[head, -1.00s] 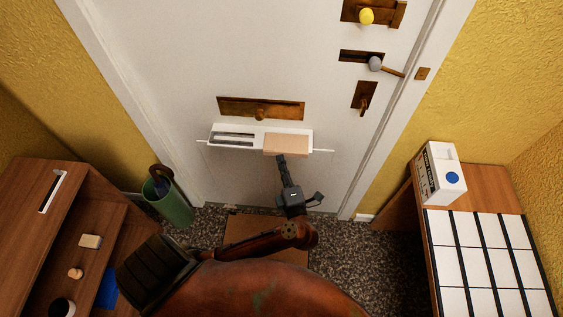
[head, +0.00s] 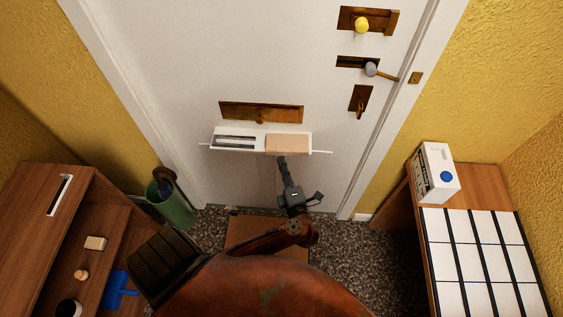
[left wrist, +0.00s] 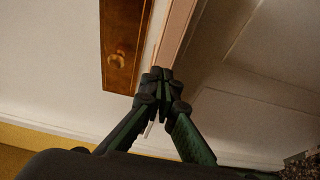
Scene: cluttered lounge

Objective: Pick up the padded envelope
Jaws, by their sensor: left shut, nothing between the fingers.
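The padded envelope looks to be the flat peach-tan piece (head: 287,143) in the right half of a white wire-ended tray (head: 259,150) on the door. In the left wrist view a pinkish strip (left wrist: 177,30), likely its edge, runs up from my fingertips. My left gripper (head: 282,160) is shut and empty, just below the tray's front edge under the envelope. In the left wrist view its closed fingertips (left wrist: 160,76) are at the strip's lower end; I cannot tell whether they touch it. My right gripper is not in view.
A brass letter plate (head: 261,112) is above the tray. A lever handle (head: 371,69) and yellow knob (head: 361,25) are at upper right. A green bin (head: 172,205) and wooden shelf unit (head: 35,215) stand left. A cabinet with a white carton (head: 436,172) stands right.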

